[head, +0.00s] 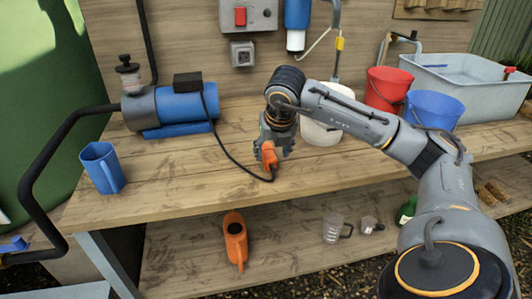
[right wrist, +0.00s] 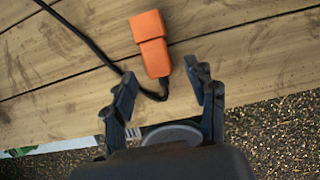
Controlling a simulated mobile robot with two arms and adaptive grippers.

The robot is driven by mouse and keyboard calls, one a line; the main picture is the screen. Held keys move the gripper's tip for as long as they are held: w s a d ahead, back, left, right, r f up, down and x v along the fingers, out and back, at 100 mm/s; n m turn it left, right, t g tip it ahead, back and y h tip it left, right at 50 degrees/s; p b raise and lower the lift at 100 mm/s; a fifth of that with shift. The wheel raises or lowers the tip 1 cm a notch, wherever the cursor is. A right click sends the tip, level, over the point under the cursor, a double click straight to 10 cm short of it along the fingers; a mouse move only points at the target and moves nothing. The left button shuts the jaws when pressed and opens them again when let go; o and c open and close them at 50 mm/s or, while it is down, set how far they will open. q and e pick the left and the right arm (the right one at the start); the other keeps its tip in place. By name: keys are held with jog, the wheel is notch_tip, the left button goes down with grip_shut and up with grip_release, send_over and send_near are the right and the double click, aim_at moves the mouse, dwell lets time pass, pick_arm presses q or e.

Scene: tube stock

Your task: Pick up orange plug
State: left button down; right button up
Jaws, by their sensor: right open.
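The orange plug (head: 269,156) lies on the wooden workbench, with its black cord running to the blue pump (head: 188,107). In the right wrist view the orange plug (right wrist: 150,40) shows whole, just beyond the fingertips, its cord end toward the gripper. My right gripper (head: 272,145) is above the plug in the head view and partly overlaps it there. In the right wrist view the right gripper (right wrist: 158,78) is open, its two fingers on either side of the plug's cord end. Nothing is held. My left gripper is not in view.
A wall socket (head: 242,54) is on the back panel below a red switch (head: 240,16). A blue jug (head: 102,167) stands at the left. A white bucket (head: 320,130), red bucket (head: 384,88) and blue bucket (head: 434,108) stand right.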

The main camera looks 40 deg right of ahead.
aim_at(270, 157)
jog(key=x, duration=0.3)
jog(key=shift+w+f, duration=0.15)
jog(key=shift+f, duration=0.15)
jog(key=shift+a, duration=0.1)
jog(key=shift+r, duration=0.1)
grip_shut()
